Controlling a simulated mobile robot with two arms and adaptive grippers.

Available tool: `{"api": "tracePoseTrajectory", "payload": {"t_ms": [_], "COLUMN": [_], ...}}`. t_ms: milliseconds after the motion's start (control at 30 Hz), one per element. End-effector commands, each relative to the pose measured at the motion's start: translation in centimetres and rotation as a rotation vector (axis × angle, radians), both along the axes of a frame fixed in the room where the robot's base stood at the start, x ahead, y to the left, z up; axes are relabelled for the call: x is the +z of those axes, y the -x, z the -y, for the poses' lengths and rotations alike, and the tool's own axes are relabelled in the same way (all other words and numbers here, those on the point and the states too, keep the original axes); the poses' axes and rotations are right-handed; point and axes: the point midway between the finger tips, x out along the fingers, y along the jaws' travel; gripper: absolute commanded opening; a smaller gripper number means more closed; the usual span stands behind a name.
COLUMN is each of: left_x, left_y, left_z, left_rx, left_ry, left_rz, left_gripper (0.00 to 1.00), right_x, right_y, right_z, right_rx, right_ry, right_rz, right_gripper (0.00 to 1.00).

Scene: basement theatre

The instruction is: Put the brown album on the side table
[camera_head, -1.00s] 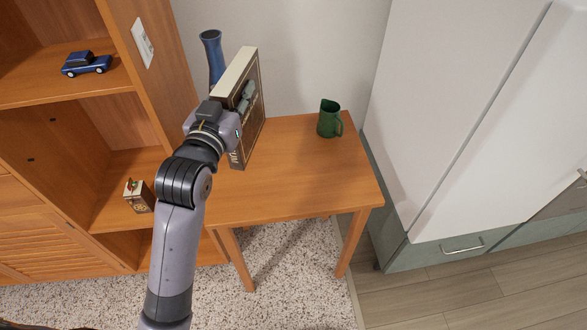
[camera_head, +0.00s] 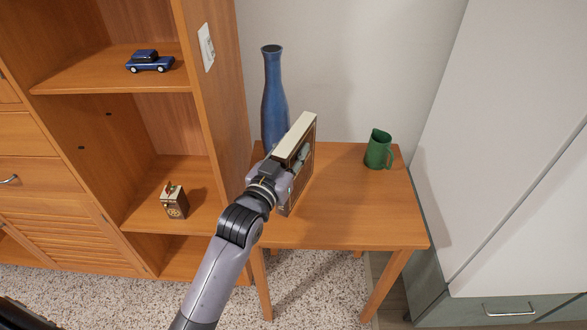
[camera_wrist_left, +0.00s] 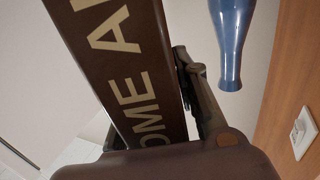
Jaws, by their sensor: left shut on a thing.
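The brown album (camera_head: 306,163) is a thick book with cream page edges, held upright at the left part of the wooden side table (camera_head: 350,210). My left gripper (camera_head: 297,162) is shut on it from the near left side. I cannot tell whether its lower edge touches the tabletop. In the left wrist view the album's brown face (camera_wrist_left: 125,60) shows large cream letters, with one dark finger (camera_wrist_left: 195,95) along its right side. The other finger is mostly hidden. My right gripper is not in view.
A tall blue vase (camera_head: 273,100) stands behind the album on the table's left. A green pitcher (camera_head: 379,150) stands at the back right. A wooden shelf unit (camera_head: 215,120) borders the left, a cabinet (camera_head: 480,160) the right. The table's middle and front are clear.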

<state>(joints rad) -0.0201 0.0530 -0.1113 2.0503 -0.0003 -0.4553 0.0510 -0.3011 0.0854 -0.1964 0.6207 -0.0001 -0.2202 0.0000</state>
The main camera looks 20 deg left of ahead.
Motion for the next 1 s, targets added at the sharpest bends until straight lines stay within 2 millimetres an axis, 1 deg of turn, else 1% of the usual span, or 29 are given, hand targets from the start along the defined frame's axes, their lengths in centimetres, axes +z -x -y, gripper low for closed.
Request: {"api": "tracePoseTrajectory", "payload": {"t_ms": [167, 300, 433, 533, 867, 900, 1000], "left_x": [-1.0, -3.1, -4.6, -5.0, -5.2, -5.6, -5.5], "left_y": [0.0, 0.0, 0.0, 0.0, 0.0, 0.0, 0.0], "left_z": [0.0, 0.0, 0.0, 0.0, 0.0, 0.0, 0.0], "left_rx": [0.0, 0.001, 0.001, 0.0, 0.0, 0.0, 0.0], "left_ry": [0.001, 0.0, 0.001, 0.001, 0.001, 0.0, 0.0], "left_rz": [0.008, 0.004, 0.006, 0.009, 0.008, 0.001, 0.001], "left_gripper": [0.0, 0.0, 0.0, 0.0, 0.0, 0.28, 0.35], "right_x": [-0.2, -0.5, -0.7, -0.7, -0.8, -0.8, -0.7], "right_y": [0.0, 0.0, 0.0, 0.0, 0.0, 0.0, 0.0], "right_z": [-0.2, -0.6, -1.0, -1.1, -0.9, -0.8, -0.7], "right_rx": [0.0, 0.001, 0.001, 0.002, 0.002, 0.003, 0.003], "right_ry": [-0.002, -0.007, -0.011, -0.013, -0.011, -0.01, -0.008], "right_rz": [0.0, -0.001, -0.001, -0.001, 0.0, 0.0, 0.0], "right_gripper": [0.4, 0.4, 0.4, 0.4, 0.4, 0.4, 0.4]}}
